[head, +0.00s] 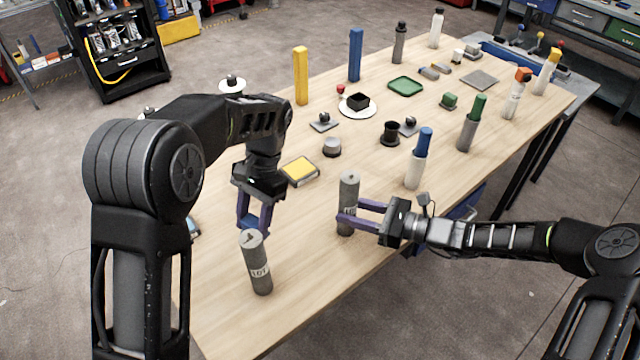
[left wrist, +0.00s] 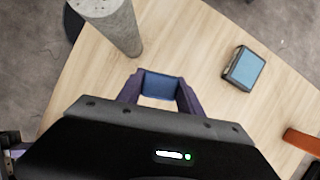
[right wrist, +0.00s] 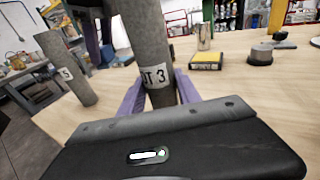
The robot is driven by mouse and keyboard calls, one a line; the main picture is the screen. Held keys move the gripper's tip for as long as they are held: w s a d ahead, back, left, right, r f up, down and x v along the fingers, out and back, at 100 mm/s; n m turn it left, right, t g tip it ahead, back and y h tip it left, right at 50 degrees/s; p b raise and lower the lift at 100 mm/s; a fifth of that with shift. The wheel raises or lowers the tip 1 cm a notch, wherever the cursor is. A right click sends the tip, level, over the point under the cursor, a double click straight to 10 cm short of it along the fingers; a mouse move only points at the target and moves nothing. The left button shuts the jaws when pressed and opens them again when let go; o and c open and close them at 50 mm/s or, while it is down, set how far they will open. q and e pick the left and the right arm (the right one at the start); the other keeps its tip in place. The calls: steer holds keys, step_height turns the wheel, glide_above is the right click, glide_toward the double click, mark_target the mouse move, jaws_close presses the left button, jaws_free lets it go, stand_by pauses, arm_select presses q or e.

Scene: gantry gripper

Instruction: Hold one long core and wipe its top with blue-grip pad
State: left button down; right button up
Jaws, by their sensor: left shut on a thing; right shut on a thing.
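A long grey core (head: 348,185) stands upright between the fingers of my right gripper (head: 345,212), which is shut on it. Its label, ending in "T 3", shows in the right wrist view (right wrist: 153,77). My left gripper (head: 253,225) points down, shut on a blue grip (head: 246,221). The blue grip also shows between its fingers in the left wrist view (left wrist: 160,85); any pad face under it is hidden.
A yellow-topped pad (head: 300,170) and a grey round piece (head: 332,147) lie behind the grippers. A white bottle with a blue top (head: 417,160) stands right of the held core. A light-blue-topped block (left wrist: 243,68) is near the table edge. Bare table lies between the two cores.

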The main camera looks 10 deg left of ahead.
arm_select(q)
steer(key=w+d+r+m+t, duration=0.3)
steer(key=d+r+m, duration=0.6)
steer(key=m, duration=0.4)
steer(key=w+d+r+m+t+h, duration=0.1)
steer(key=w+d+r+m+t, duration=0.2)
steer(key=d+r+m, duration=0.6)
steer(key=r+m+t, duration=0.1)
steer(key=m+t, duration=0.1)
steer(key=m, duration=0.3)
steer(key=shift+w+r, duration=0.35)
steer(key=shift+w, duration=0.05)
steer(key=shift+a+f, duration=0.1)
